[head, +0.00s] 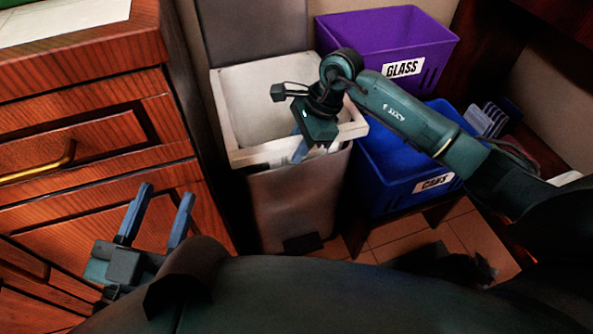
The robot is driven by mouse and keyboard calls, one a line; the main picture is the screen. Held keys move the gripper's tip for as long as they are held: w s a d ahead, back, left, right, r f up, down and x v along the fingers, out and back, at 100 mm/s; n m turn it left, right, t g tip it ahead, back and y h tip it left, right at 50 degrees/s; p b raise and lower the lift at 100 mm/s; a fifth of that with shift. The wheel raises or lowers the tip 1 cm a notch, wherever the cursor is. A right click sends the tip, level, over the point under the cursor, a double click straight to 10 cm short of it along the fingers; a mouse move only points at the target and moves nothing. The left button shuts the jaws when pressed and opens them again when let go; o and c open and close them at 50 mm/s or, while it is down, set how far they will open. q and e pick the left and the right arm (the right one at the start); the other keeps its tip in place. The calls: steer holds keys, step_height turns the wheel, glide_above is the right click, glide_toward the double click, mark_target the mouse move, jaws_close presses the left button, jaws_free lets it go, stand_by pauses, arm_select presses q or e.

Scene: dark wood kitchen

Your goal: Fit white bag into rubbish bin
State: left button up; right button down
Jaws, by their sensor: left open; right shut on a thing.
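The rubbish bin (298,205) is a grey pedal bin with its lid (252,28) raised at the back. A white bag (262,92) lies around the bin's opening, with its pale walls inside and its edge at the rim. My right gripper (301,154) reaches down at the front right of the rim and is shut on the bag there; my gripper body hides part of the hold. My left gripper (160,198) is open and empty, in front of the wooden drawers and apart from the bin.
A purple bin labelled GLASS (385,40) and a blue bin labelled CANS (405,180) stand right of the rubbish bin. Wooden drawers (90,140) with a brass handle (40,165) stand close on the left. Tiled floor (455,235) shows at the lower right.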

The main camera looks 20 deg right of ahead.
mark_target(297, 167)
step_height(297, 167, down, 2)
steer(key=shift+f, duration=0.1)
step_height(297, 167, down, 3)
steer(key=shift+r+b, duration=0.15)
steer(key=shift+b, duration=0.65)
steer(key=shift+f, duration=0.85)
arm_select(q)
steer(key=shift+w+r+m+t+h, duration=0.3)
steer(key=shift+r+m+t+h, duration=0.2)
steer(key=shift+r+h, duration=0.3)
arm_select(e)
steer(key=shift+f+b, duration=0.25)
steer(key=shift+b, duration=0.25)
steer(key=c, duration=1.2)
jaws_free()
arm_select(q)
steer(key=shift+w+r, duration=0.15)
steer(key=shift+r, duration=0.25)
